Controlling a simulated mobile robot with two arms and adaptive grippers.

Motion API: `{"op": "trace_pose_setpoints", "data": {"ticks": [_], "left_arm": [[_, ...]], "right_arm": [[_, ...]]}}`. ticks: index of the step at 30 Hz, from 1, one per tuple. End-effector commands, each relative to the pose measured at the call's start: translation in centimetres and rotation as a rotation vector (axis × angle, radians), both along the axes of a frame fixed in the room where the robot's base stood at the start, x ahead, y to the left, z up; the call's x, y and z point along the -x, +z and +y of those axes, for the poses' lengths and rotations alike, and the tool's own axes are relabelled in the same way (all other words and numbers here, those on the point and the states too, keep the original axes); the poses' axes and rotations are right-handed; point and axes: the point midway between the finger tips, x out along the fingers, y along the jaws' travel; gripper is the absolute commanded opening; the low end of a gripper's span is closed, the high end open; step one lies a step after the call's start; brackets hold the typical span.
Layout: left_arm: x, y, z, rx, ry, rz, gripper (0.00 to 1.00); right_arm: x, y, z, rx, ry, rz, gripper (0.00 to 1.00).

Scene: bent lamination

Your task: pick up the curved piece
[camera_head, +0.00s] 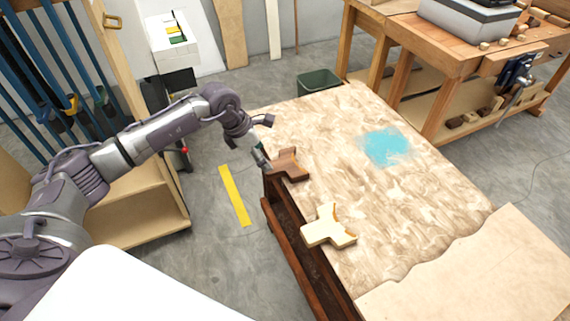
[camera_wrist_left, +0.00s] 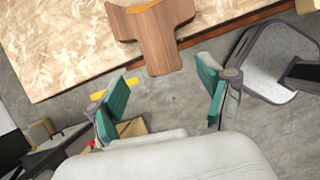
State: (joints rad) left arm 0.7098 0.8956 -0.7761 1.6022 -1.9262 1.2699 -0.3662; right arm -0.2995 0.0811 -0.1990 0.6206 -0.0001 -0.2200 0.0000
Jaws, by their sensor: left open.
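A dark brown wooden piece (camera_head: 288,164) with a curved edge lies at the near left edge of the table, partly overhanging it. It also shows in the left wrist view (camera_wrist_left: 158,42), with an orange strip along its curved side. A pale wooden piece (camera_head: 325,232) with a similar curved edge lies nearer along the same table edge. My left gripper (camera_head: 262,158) is beside the brown piece at the table edge. In the left wrist view its green-padded fingers (camera_wrist_left: 163,82) are apart and empty, with the brown piece's stem just beyond them. My right gripper is not in view.
The mottled table top (camera_head: 330,130) has a turquoise paint patch (camera_head: 386,147) and is otherwise mostly clear. A large pale board (camera_head: 480,275) lies at the near right. A green bin (camera_head: 320,82) stands behind the table. A workbench (camera_head: 455,70) stands at the back right.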

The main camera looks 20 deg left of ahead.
Motion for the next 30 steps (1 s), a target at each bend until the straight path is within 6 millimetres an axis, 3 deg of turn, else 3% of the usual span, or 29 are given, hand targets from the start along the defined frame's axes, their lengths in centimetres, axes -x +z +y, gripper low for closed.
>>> {"op": "trace_pose_setpoints", "data": {"ticks": [5,10,15,22,23,30], "left_arm": [[-0.3,-0.9,-0.4,0.001,0.0,-0.001,0.79],[-0.8,-3.2,-1.5,0.003,0.0,0.003,0.79],[-1.3,-5.0,-1.9,0.002,0.0,-0.001,0.79],[-1.4,-5.3,-1.9,0.001,-0.001,-0.002,0.79],[-1.4,-5.3,-1.9,0.001,-0.001,-0.002,0.78],[-1.4,-5.2,-1.9,0.001,-0.001,-0.002,0.38]], "right_arm": [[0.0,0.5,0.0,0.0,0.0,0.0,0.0],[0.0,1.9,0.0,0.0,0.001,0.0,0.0],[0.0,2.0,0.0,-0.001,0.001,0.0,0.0],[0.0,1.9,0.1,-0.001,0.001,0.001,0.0],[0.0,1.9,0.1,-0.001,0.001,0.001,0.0],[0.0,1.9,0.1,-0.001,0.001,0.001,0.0]]}}
